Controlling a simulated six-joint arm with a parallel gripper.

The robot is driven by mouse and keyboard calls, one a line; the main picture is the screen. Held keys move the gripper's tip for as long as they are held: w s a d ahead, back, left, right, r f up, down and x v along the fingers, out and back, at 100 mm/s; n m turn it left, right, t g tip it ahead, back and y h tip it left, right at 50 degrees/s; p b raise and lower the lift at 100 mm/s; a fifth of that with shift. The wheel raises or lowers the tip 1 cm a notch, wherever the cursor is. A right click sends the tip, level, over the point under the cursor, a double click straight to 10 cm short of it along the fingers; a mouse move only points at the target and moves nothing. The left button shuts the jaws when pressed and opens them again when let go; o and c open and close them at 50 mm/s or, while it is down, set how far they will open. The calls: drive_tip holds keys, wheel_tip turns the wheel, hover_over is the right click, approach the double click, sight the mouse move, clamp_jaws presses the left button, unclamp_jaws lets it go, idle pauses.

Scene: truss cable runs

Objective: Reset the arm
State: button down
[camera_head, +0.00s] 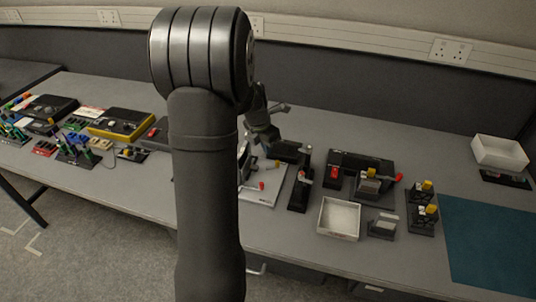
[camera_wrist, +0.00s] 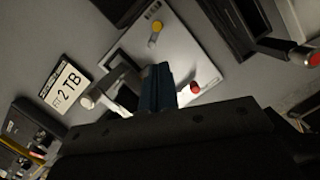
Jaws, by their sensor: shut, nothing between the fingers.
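My gripper (camera_wrist: 157,88) is shut with nothing between its fingers. In the wrist view its fingers point at a silver plate (camera_wrist: 190,50) with a yellow-tipped post (camera_wrist: 155,32) and a red-tipped post (camera_wrist: 192,88). In the head view my gripper (camera_head: 264,132) is partly hidden behind my dark arm, above the grey bench (camera_head: 320,130). The silver plate (camera_head: 262,192) lies on the bench below it. I cannot tell the exact height between them.
A black fixture (camera_head: 300,188) and a block with red and yellow parts (camera_head: 368,183) stand right of the plate. A white open tray (camera_head: 339,218), a white box (camera_head: 499,152) and a teal mat (camera_head: 490,245) lie farther right. A yellow-edged case (camera_head: 122,124) is left.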

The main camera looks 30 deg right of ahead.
drive_tip(key=shift+s+a+r, duration=0.1)
drive_tip(key=shift+a+r, duration=0.05)
drive_tip(key=shift+r, duration=0.45)
drive_tip(key=shift+f, duration=0.15)
drive_tip(key=x, duration=0.6)
drive_tip(key=m, duration=0.3)
drive_tip(key=a+m+g, duration=0.1)
drive_tip(key=m, duration=0.1)
drive_tip(key=shift+w+f, duration=0.2)
drive_tip(key=shift+w, duration=0.15)
drive_tip(key=m, duration=0.2)
drive_tip(key=a+m+g, duration=0.1)
drive_tip(key=m, duration=0.2)
drive_tip(key=shift+w+f, duration=0.1)
drive_tip(key=shift+w, duration=0.05)
drive_tip(key=shift+r+m, duration=0.3)
drive_tip(key=shift+r, duration=0.05)
drive_tip(key=v, duration=0.5)
drive_tip(key=shift+w+r, duration=0.15)
drive_tip(key=shift+r, duration=0.25)
